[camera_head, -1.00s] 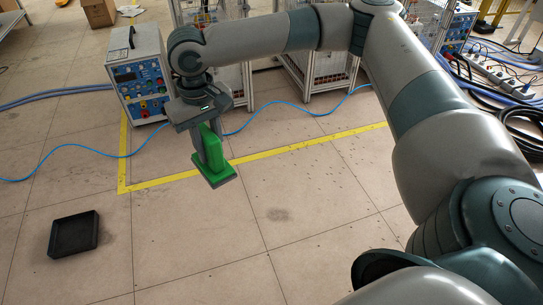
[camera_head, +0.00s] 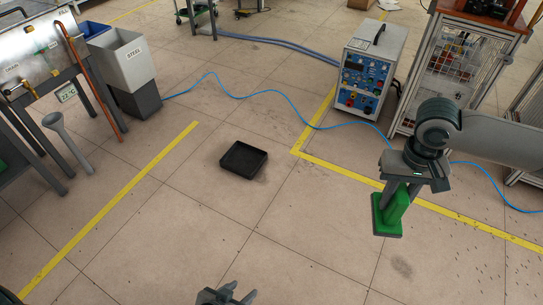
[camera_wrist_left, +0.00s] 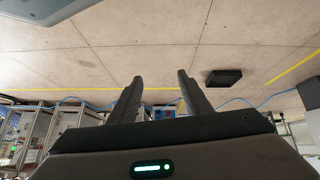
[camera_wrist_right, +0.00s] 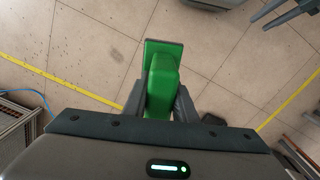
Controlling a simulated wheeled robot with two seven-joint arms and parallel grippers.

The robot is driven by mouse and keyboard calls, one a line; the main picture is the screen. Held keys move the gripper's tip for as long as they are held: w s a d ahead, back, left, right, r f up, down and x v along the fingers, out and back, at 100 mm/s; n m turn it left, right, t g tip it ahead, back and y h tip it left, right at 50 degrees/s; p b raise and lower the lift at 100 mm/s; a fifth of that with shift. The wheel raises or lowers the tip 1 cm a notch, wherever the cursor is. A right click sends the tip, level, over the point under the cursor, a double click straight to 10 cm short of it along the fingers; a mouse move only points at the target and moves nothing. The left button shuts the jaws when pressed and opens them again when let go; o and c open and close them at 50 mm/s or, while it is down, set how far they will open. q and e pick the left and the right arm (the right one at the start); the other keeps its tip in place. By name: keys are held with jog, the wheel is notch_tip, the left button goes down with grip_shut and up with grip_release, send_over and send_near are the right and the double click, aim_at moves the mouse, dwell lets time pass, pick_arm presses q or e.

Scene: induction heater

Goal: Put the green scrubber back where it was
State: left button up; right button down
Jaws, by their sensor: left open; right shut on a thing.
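The green scrubber (camera_head: 390,214) has a green handle and a flat green base with a dark underside. My right gripper (camera_head: 402,190) is shut on its handle and holds it in the air, base down, at the right of the head view. In the right wrist view the scrubber (camera_wrist_right: 163,80) stands between the two fingers (camera_wrist_right: 160,103). My left gripper (camera_head: 227,294) is open and empty at the bottom edge of the head view. Its spread fingers (camera_wrist_left: 160,92) show in the left wrist view with nothing between them.
A black tray (camera_head: 244,160) lies empty on the floor. A power unit (camera_head: 366,72) with a blue cable stands behind. Wire-mesh cabinets (camera_head: 452,70) are at the right. A bench (camera_head: 40,70) and grey STEEL bin (camera_head: 125,62) are at the left.

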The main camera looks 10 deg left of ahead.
aim_at(389, 228)
jog(key=s+p, duration=0.2)
jog(key=s+r+p, duration=0.1)
jog(key=s+p, duration=0.1)
jog(key=p, duration=0.1)
jog(key=shift+s, duration=0.2)
pick_arm(q)
jog(key=s+a+f+g+y+p, duration=0.1)
jog(key=s+a+f+p, duration=0.3)
jog(key=f, duration=0.6)
jog(key=shift+s+a+g+p, duration=0.3)
jog(key=shift+s+a+g, duration=0.15)
jog(key=shift+s, duration=0.2)
pick_arm(e)
jog(key=s, duration=0.4)
jog(key=shift+s, duration=0.4)
pick_arm(q)
jog(key=shift+d, duration=0.1)
jog(key=c, duration=0.3)
jog(key=shift+w+r, duration=0.1)
jog(key=shift+c, duration=0.3)
pick_arm(e)
jog(key=shift+a, duration=0.1)
